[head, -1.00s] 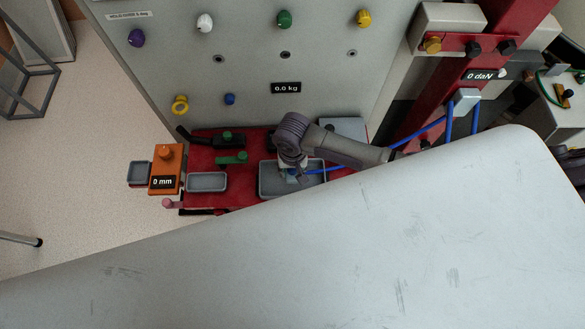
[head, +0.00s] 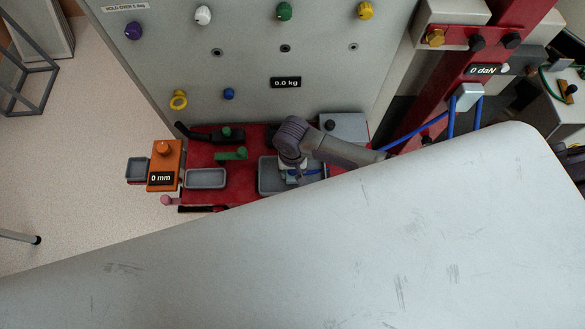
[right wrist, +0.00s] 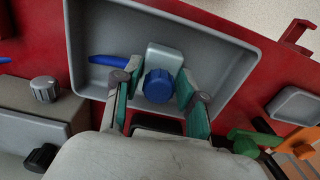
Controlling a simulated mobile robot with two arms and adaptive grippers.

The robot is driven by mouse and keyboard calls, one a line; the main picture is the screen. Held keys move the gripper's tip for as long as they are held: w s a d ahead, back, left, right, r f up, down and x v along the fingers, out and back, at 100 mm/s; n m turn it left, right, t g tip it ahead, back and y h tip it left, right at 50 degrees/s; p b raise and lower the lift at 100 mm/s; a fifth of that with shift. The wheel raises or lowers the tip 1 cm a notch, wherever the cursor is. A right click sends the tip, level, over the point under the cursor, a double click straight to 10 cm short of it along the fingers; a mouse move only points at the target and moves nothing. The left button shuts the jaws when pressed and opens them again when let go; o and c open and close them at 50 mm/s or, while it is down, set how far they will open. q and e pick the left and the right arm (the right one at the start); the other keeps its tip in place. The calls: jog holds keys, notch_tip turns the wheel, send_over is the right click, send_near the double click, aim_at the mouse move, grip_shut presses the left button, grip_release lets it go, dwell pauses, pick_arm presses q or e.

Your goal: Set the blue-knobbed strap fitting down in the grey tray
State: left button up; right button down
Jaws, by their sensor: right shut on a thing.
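The blue-knobbed strap fitting (right wrist: 166,58) is a pale metal block with a round blue knob and a piece of blue strap to its left in the right wrist view. My right gripper (right wrist: 157,88) is shut on it, with teal finger pads on either side of the knob. The fitting is within the outline of the large grey tray (right wrist: 215,32); I cannot tell whether it touches the floor. In the head view the gripper (head: 295,174) points down into the tray (head: 266,178), and my wrist hides much of the fitting. My left gripper is not in view.
A smaller grey tray (head: 206,179) and an orange block reading 0 mm (head: 164,165) stand to the left on the red bench. Green-handled parts (head: 230,155) lie behind. A grey panel (head: 310,55) with coloured knobs rises at the back. A large pale surface fills the foreground.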

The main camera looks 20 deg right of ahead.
jog(key=shift+f, duration=0.25)
dwell(0.6)
jog(key=c, duration=0.6)
grip_release()
notch_tip(320, 180, up, 12)
dwell(0.5)
